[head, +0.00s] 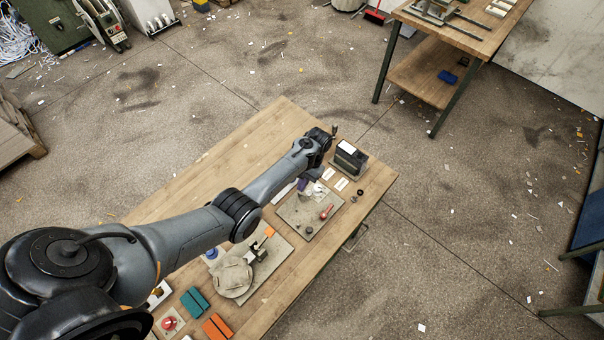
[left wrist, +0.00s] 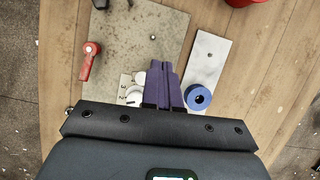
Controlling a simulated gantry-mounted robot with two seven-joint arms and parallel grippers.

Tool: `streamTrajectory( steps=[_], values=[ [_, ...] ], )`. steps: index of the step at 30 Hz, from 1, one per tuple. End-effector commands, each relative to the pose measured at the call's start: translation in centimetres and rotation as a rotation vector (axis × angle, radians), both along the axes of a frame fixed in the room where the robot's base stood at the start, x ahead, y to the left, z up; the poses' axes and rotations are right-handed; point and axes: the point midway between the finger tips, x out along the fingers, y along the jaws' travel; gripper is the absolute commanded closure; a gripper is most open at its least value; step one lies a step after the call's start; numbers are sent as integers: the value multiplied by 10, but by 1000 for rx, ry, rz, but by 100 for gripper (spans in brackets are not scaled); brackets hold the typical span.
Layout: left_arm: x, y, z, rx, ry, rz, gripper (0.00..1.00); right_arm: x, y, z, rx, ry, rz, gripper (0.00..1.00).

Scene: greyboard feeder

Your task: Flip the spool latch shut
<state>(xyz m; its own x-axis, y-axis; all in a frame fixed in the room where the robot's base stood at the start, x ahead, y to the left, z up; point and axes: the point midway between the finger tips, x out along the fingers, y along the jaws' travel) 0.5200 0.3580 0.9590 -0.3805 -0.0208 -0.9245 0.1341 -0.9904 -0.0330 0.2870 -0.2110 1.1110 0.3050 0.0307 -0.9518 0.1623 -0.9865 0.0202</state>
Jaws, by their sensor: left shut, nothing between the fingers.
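A red-handled lever (head: 326,212) lies on a grey plate (head: 295,215) under my left arm; the lever also shows in the left wrist view (left wrist: 88,60). I cannot tell for certain which part is the spool latch. My left gripper (head: 303,187) has purple fingers, pressed together and empty, at the plate's far-left part. In the left wrist view the fingers (left wrist: 164,66) point over the plate, right of the lever and apart from it. White round parts (left wrist: 134,94) sit close beside the fingers, partly hidden. A black knob (left wrist: 92,22) stands near the lever. My right gripper is out of view.
A blue ring (left wrist: 198,97) sits on a pale plate (left wrist: 206,60). A round grey disc (head: 232,278) with an orange tab (head: 269,232) nearby stands closer to me. A black box (head: 349,159) is at the far right. The table's far-left area (head: 270,125) is clear.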

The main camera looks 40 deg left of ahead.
Motion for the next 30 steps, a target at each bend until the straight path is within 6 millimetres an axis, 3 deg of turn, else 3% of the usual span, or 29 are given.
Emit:
streamTrajectory(
  steps=[1, 3, 9, 14, 23, 30],
  values=[
    [22, -1, 14, -3, -39, 2, 100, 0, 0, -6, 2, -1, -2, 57],
    [46, 0, 36, -5, -87, 4, 100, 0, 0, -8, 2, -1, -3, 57],
    [85, 1, 75, -4, -167, 6, 100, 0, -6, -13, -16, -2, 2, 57],
    [94, 1, 86, -4, -187, 6, 100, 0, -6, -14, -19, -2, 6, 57],
    [94, 1, 86, -3, -188, 6, 100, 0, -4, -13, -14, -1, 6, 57],
    [92, 1, 73, -4, -187, 5, 100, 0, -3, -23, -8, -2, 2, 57]
  ],
)
